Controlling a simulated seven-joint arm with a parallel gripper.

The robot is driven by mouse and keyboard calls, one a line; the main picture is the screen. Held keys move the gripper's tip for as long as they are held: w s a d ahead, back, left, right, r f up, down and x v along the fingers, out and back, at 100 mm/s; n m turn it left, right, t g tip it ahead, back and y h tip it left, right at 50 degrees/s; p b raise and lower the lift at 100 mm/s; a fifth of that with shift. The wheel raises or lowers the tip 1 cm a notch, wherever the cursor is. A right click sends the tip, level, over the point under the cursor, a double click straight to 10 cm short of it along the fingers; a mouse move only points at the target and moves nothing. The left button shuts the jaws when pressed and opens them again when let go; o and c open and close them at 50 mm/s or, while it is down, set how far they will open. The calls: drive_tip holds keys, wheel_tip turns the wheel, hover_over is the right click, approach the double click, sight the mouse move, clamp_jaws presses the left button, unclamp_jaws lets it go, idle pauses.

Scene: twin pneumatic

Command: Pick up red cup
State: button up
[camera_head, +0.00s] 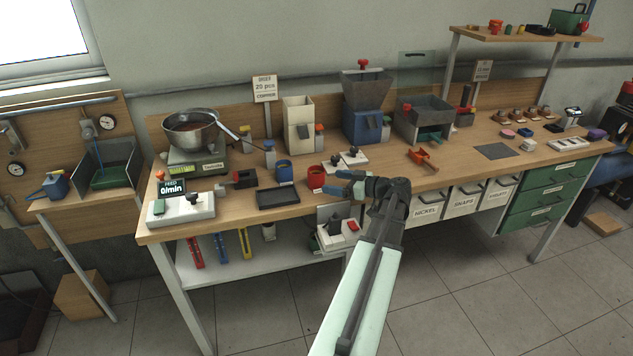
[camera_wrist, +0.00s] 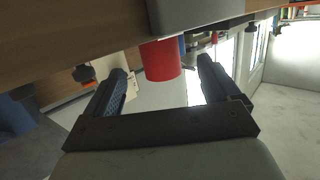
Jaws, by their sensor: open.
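The red cup (camera_head: 316,178) stands upright on the wooden bench near its front edge. It sits just right of a blue cup (camera_head: 285,171). My gripper (camera_head: 338,182) is open and empty, with its blue fingers pointing left toward the red cup from its right side. In the wrist view the red cup (camera_wrist: 161,61) shows in line with the gap between the two open fingers (camera_wrist: 160,68). It appears beyond the fingertips, and I cannot tell the exact distance. No contact is visible.
A black tray (camera_head: 278,198) lies left of the red cup near the front edge. White bases with black knobs (camera_head: 354,157) stand behind my gripper. An orange-red part (camera_head: 423,160) lies to the right. A grey hopper machine (camera_head: 364,110) stands farther back.

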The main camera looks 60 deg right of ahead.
sight(323, 180)
drive_tip(key=shift+w+f, duration=0.25)
drive_tip(key=shift+w, duration=0.6)
drive_tip(key=shift+w+f, duration=0.25)
drive_tip(key=shift+w, duration=0.65)
drive_tip(key=shift+w+f, duration=0.25)
drive_tip(key=shift+w, duration=0.6)
drive_tip(key=shift+c, duration=0.2)
drive_tip(key=c, duration=1.2)
drive_tip(key=shift+o, duration=0.2)
drive_tip(key=shift+r, duration=0.1)
